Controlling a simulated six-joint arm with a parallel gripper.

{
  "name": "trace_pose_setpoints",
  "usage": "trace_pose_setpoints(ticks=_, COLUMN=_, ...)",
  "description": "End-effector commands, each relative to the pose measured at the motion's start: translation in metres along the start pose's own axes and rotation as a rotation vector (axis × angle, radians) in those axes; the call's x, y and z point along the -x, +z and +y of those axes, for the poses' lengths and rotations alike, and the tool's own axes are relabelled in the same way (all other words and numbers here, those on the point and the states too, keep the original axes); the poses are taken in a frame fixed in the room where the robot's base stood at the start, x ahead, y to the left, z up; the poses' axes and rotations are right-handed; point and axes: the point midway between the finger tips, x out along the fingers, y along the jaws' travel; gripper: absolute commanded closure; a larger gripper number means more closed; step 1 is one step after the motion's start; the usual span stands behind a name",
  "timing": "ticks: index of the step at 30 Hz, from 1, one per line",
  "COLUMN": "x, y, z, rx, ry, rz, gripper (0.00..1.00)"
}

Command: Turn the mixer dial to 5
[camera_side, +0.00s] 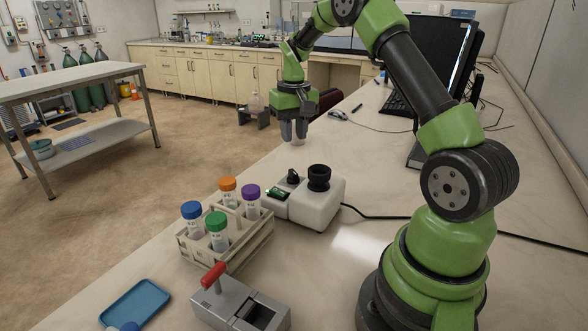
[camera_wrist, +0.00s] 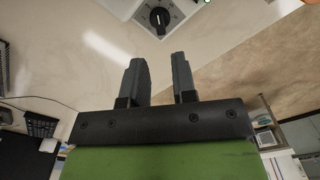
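The mixer (camera_side: 318,207) is a white box on the bench with a black cup-like top (camera_side: 318,178) and a small green display (camera_side: 278,193). Its black dial (camera_side: 293,177) sits beside the black top. The dial also shows at the top edge of the wrist view (camera_wrist: 159,18), with a pale pointer line and marks around it too small to read. My gripper (camera_side: 294,137) hangs fingers down above the bench, beyond the mixer and apart from it. In the wrist view its two fingers (camera_wrist: 158,62) are spread with nothing between them.
A tube rack (camera_side: 228,238) with several coloured caps stands near the mixer. A grey device with a red lever (camera_side: 240,302) and a blue tray (camera_side: 135,304) are closer to the camera. A black cable (camera_side: 375,217) runs right from the mixer. A keyboard (camera_side: 398,105) and monitor stand behind.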

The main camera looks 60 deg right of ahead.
Motion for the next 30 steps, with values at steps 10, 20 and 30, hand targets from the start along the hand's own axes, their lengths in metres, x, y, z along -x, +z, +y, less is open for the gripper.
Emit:
trace_pose_setpoints(ticks=10, x=-0.052, y=0.001, z=0.001, rx=0.001, ry=0.001, rz=-0.010, gripper=0.74)
trace_pose_setpoints(ticks=20, x=-0.097, y=0.000, z=0.001, rx=0.000, ry=0.001, rz=-0.004, gripper=0.74)
trace_pose_setpoints(ticks=30, x=-0.101, y=0.000, z=0.001, rx=0.000, ry=0.001, rz=-0.001, gripper=0.74)
